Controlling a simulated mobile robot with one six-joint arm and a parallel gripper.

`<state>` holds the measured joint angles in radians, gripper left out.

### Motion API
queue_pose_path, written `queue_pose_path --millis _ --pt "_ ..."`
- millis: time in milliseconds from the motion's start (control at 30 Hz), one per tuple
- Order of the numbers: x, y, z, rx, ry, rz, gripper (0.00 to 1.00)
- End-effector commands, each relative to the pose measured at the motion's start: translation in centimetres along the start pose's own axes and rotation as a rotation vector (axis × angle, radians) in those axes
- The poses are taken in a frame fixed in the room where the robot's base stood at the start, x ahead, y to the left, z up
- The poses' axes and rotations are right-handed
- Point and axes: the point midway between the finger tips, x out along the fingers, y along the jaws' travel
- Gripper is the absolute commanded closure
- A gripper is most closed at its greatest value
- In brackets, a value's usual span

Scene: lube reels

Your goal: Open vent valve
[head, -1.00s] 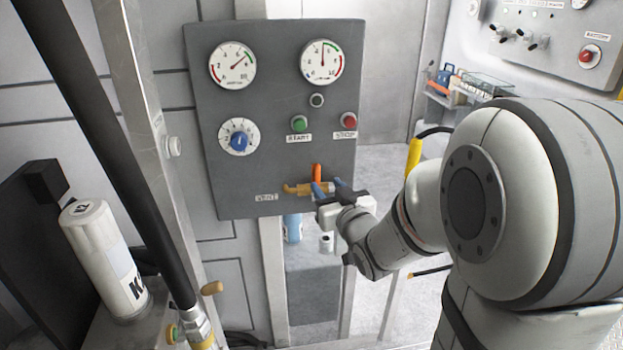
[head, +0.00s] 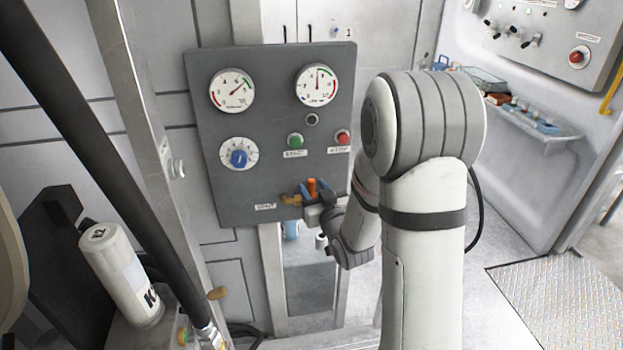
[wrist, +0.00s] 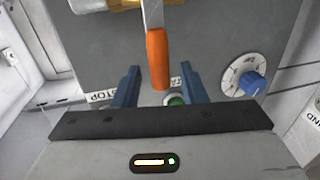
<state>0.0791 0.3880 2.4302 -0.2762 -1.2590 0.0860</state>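The vent valve is a brass fitting (head: 291,199) with an orange lever handle (head: 312,187), low on the grey panel beside the VENT label (head: 265,207). In the wrist view the orange handle (wrist: 158,58) hangs from a metal stem, with brass at the top edge. My gripper (head: 310,190) is at the valve in the head view. In the wrist view my gripper (wrist: 158,85) is open, its two blue fingers apart on either side of the handle's line. There is a clear gap between the handle and each finger. The handle is not gripped.
The grey panel (head: 235,180) also carries two gauges, a blue dial (head: 239,158), a green button (head: 295,140) and a red button (head: 343,138). A white spray can (head: 120,275) and a black diagonal pole (head: 95,150) stand at left. A shelf (head: 530,125) is at right.

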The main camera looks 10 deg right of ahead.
Motion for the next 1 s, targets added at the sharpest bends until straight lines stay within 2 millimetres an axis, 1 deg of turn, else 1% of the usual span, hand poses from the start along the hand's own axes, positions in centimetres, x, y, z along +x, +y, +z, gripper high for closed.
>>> queue_pose_path --millis 33,100,200,500,900,967,1000 --pt "0.7 0.0 -0.1 0.0 0.0 0.0 0.62" --pt "1.3 0.0 0.0 0.0 -0.001 0.001 0.62" --pt "1.8 0.0 0.0 0.0 0.0 0.001 0.62" --pt "2.0 0.0 0.0 0.001 0.0 0.001 0.62" --pt "1.9 0.0 0.0 0.0 0.0 0.001 0.94" --pt "1.9 0.0 0.0 0.0 0.0 0.001 0.99" --pt "1.9 0.0 0.0 0.001 0.0 0.001 1.0"
